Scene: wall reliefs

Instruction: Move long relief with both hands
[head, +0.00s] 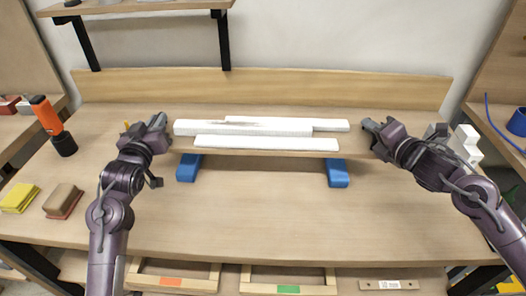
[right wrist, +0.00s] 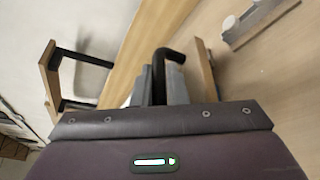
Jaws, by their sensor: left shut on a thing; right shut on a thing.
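The long relief is a wooden board (head: 265,154) with long white raised strips (head: 240,127) along it, lying lengthwise across the back middle of the workbench in the head view. Two blue blocks (head: 188,168) (head: 337,173) show below its front edge; I cannot tell whether it rests on them. My left gripper (head: 160,123) is shut at the left end of the relief. My right gripper (head: 370,124) is shut at its right end. The exact contact is hard to see at both ends.
An orange-and-black tool (head: 50,122), a yellow sponge (head: 19,198) and a brown block (head: 63,201) stand on the left. White blocks (head: 466,143) sit behind my right arm. A wooden backboard (head: 265,88) edges the bench and a shelf (head: 135,7) hangs above. The front middle is clear.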

